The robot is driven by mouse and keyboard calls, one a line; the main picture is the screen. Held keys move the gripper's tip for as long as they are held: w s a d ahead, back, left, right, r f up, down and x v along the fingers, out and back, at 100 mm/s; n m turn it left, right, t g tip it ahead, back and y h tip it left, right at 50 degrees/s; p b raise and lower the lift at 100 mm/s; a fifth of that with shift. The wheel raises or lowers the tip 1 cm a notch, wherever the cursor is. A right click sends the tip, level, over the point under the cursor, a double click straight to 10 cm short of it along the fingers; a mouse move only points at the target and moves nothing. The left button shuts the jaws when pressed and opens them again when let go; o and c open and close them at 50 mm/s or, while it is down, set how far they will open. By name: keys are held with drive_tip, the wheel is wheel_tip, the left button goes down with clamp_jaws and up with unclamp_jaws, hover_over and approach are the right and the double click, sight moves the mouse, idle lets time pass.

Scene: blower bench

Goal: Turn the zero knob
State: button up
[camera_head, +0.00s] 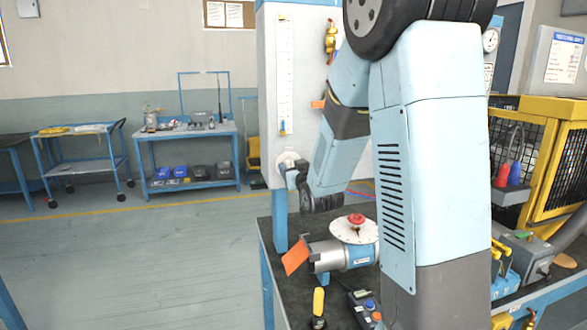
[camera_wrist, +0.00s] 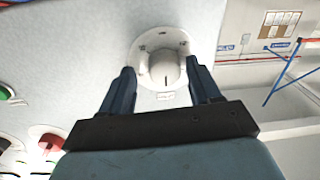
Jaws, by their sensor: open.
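A white round knob (camera_wrist: 161,69) with a dark pointer line stands out from a white dial plate on the pale panel, above a small label too blurred to read. It looks like the zero knob. My gripper (camera_wrist: 160,75) is open in the wrist view, with one dark finger on each side of the knob. I cannot tell whether either finger touches it. In the head view the dial plate (camera_head: 287,157) shows low on the upright panel (camera_head: 300,110), with my gripper (camera_head: 291,172) in front of it, hiding most of the knob.
In the wrist view a red knob (camera_wrist: 48,143) and a green button (camera_wrist: 5,94) sit on the panel at left. In the head view, a blower with an orange flap (camera_head: 296,257), a yellow-handled tool (camera_head: 318,301) and a control box (camera_head: 364,308) occupy the bench below my arm.

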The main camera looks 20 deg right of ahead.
drive_tip(key=shift+a, duration=0.25)
drive_tip(key=c, duration=1)
drive_tip(key=shift+d, duration=0.15)
drive_tip(key=shift+c, duration=0.2)
drive_tip(key=shift+n, duration=0.3)
drive_tip(key=n, duration=0.6)
drive_tip(key=shift+a, duration=0.3)
drive_tip(key=n, duration=0.6)
drive_tip(key=shift+a+f+g, duration=0.1)
drive_tip(key=shift+a+g, duration=0.05)
drive_tip(key=shift+g, duration=0.15)
drive_tip(key=shift+s+n, duration=0.1)
drive_tip(key=shift+n, duration=0.2)
